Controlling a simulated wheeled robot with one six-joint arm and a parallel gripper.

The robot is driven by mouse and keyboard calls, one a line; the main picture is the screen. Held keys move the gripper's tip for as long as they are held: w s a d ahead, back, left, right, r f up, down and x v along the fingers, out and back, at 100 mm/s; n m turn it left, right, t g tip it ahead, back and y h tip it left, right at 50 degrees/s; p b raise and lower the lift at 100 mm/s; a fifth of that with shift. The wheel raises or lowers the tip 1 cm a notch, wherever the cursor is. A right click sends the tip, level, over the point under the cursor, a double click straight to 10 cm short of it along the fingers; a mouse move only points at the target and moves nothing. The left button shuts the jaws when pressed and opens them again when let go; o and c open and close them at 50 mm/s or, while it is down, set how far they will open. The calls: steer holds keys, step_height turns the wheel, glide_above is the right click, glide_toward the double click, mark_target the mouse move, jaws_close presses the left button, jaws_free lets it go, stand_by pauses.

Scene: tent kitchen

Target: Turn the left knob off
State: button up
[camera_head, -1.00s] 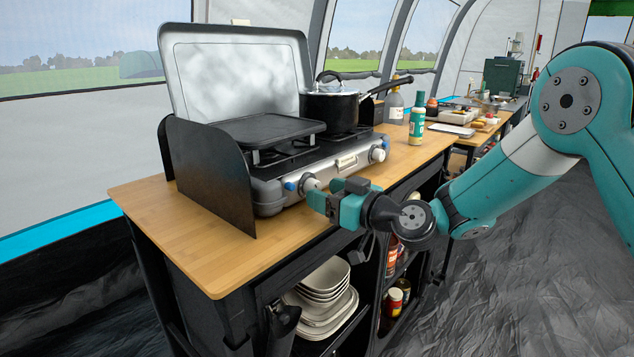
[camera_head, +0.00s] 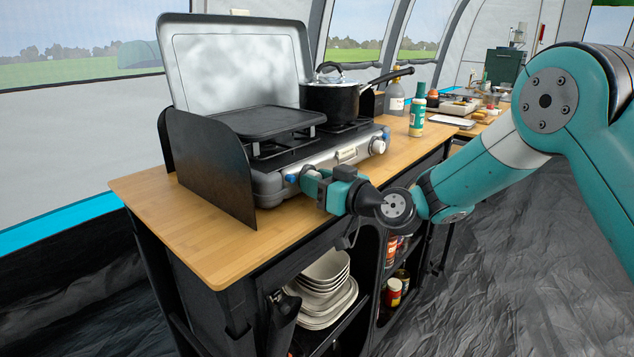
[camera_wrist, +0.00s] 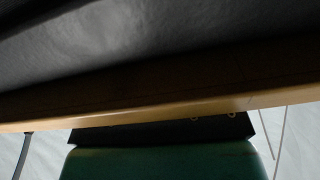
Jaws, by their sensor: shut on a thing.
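The camping stove (camera_head: 272,182) stands on the wooden counter, with its control knobs along the front. My gripper (camera_head: 308,182) is at the stove's left front corner, shut on the left knob. Its fingers hide most of that knob, so its turn angle cannot be read. A small blue part (camera_head: 291,178) shows just left of the fingers. The right knob (camera_head: 378,147) is whitish and clear of my gripper. The wrist view shows a dark surface, a wooden edge and a teal part, but no knob.
A black pot (camera_head: 331,101) with a lid sits on the right burner, its handle reaching right. A black griddle (camera_head: 262,122) covers the left side. A black wind shield (camera_head: 214,165) stands left of the gripper. The wooden counter (camera_head: 190,235) is bare in front.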

steer(key=shift+m, duration=0.4)
steer(key=o, duration=0.9)
steer(key=b+v, duration=0.4)
steer(key=v, duration=1.3)
steer(key=shift+s+d+b, duration=0.15)
steer(key=shift+d+b, duration=0.05)
steer(key=shift+b, duration=0.2)
